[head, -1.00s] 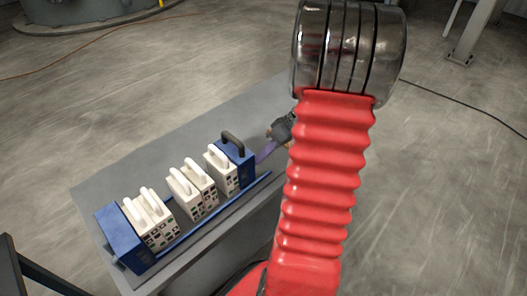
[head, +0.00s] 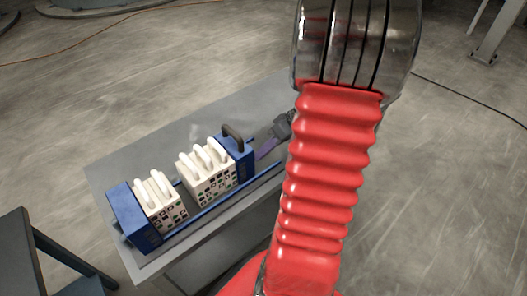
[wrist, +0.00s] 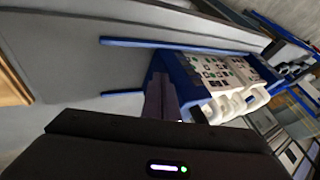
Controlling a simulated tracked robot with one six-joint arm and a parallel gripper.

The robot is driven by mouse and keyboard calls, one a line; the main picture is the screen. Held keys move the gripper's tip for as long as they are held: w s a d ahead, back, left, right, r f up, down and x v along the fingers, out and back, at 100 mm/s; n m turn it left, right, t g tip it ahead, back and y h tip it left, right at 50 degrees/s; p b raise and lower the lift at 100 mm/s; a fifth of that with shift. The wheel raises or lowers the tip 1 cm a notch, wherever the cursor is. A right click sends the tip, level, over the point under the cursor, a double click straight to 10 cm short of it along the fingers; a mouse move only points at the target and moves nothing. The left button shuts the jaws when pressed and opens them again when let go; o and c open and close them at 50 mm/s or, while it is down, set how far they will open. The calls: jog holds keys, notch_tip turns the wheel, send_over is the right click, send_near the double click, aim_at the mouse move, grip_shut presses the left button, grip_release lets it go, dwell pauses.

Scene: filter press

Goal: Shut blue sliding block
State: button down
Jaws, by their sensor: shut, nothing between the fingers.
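The blue sliding block (head: 240,158) has a dark arched handle and stands upright at the right end of the row of white plates. In the wrist view the same block (wrist: 178,75) is just beyond my fingers. My gripper (head: 262,150) is shut and empty, with its purple fingers at the block's right side. In the wrist view the fingers (wrist: 160,97) appear to touch the block's outer face. White plates (head: 208,180) stand against the block's left side. A gap separates them from more white plates (head: 163,205) by the blue end block (head: 135,217).
Blue rails (head: 206,213) run along the row; one (wrist: 180,45) is clear in the wrist view. The grey table (head: 135,158) is bare behind the row. A dark stand (head: 30,245) is at lower left. My red arm covers the table's right end.

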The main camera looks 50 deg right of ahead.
jog(key=d, duration=0.4)
jog(key=shift+s, duration=0.2)
jog(key=v, duration=0.9)
jog(key=shift+s+r, duration=0.25)
jog(key=shift+r, duration=0.15)
jog(key=shift+w, duration=0.1)
jog(key=shift+w+d, duration=0.2)
jog(key=shift+w, duration=0.5)
